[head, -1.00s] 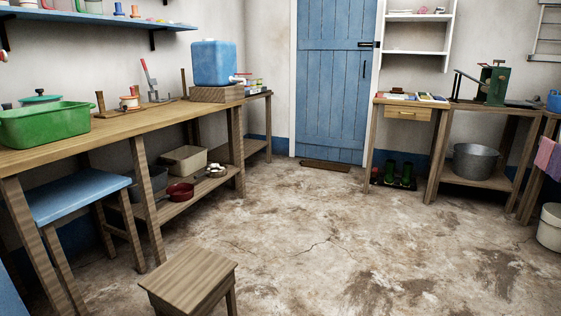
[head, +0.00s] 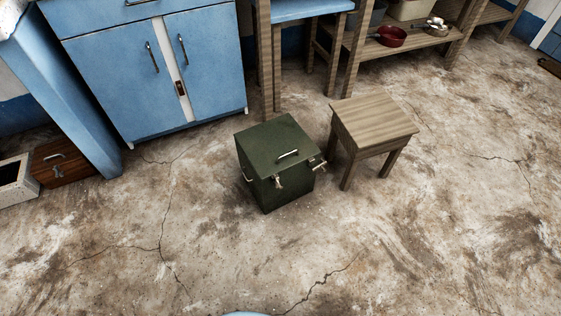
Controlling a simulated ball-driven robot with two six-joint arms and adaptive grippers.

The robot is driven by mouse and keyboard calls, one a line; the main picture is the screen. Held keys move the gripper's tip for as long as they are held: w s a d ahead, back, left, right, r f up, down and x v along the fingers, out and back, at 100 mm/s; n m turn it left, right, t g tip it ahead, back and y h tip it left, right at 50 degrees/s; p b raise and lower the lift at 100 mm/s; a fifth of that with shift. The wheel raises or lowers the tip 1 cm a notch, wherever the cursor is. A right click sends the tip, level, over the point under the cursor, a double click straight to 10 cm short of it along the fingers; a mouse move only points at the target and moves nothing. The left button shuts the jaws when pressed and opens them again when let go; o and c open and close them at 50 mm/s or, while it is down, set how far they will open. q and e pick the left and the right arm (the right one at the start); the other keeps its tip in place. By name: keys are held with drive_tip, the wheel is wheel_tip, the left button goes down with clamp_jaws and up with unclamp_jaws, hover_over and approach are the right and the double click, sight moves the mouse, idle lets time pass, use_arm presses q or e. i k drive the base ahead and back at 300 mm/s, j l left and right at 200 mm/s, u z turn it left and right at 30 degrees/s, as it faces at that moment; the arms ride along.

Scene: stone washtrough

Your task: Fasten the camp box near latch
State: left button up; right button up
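The camp box (head: 258,147) is a dark green box standing on the floor near the middle of the head view. Its lid looks closed and has a pale metal handle (head: 288,154) on top. Another metal handle is on the box's left side. Neither of my grippers is in view.
A small wooden stool (head: 374,122) stands close to the right of the box. A blue cupboard (head: 150,70) is behind it. A brown case (head: 62,163) and a pale crate (head: 16,180) lie at the left. The floor in front is clear.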

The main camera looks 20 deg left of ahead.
sight(321, 165)
drive_tip(key=u, duration=0.15)
drive_tip(key=i+l, duration=0.1)
drive_tip(key=l, duration=0.3)
drive_tip(key=i+l, duration=0.1)
drive_tip(key=l, duration=0.65)
drive_tip(key=i+l+u, duration=0.1)
drive_tip(key=u, duration=1.6)
